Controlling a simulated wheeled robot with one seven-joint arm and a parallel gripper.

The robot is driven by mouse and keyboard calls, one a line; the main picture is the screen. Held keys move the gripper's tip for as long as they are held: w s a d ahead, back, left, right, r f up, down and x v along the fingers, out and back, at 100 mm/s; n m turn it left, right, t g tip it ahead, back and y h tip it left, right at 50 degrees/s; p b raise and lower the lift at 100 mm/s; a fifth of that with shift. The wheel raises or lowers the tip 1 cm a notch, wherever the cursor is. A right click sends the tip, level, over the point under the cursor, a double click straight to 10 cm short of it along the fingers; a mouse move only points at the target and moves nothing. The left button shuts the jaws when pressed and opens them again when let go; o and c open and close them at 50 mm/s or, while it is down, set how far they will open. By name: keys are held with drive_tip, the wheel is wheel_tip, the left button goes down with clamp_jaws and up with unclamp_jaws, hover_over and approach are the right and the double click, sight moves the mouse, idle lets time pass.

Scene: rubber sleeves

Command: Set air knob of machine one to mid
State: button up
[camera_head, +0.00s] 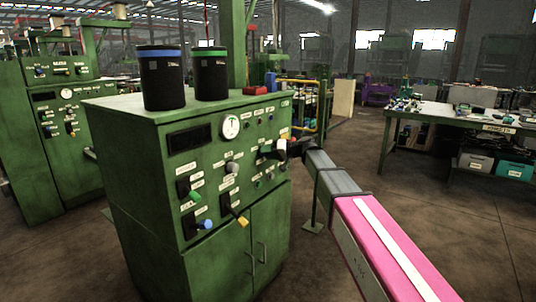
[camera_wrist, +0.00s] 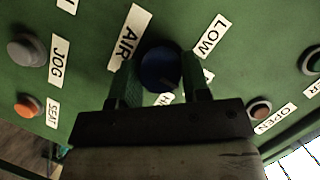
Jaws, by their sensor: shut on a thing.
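The air knob (camera_wrist: 158,68) is a round dark blue knob on a green panel in the wrist view. An AIR label (camera_wrist: 129,38) is at its upper left, a LOW label (camera_wrist: 207,36) at its upper right, and a partly hidden label starting with H lies just below it. My gripper (camera_wrist: 160,82) has one finger on each side of the knob and is shut on it. In the head view my gripper (camera_head: 274,150) is at the right part of the front panel of a green machine (camera_head: 150,215), and I cannot make out the knob there.
Beside the air knob are a grey JOG button (camera_wrist: 27,50), an orange SEAT button (camera_wrist: 29,106) and an OPEN button (camera_wrist: 260,109). Two black canisters (camera_head: 161,80) stand on the machine. Another green machine (camera_head: 50,120) is at left, a workbench (camera_head: 430,112) at right. Floor between is clear.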

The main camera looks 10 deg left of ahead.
drive_tip(key=o, duration=0.9)
drive_tip(key=w+v, duration=0.1)
drive_tip(key=v, duration=0.9)
drive_tip(key=shift+s+d, duration=0.4)
drive_tip(key=shift+s, duration=0.1)
drive_tip(key=shift+r, duration=0.1)
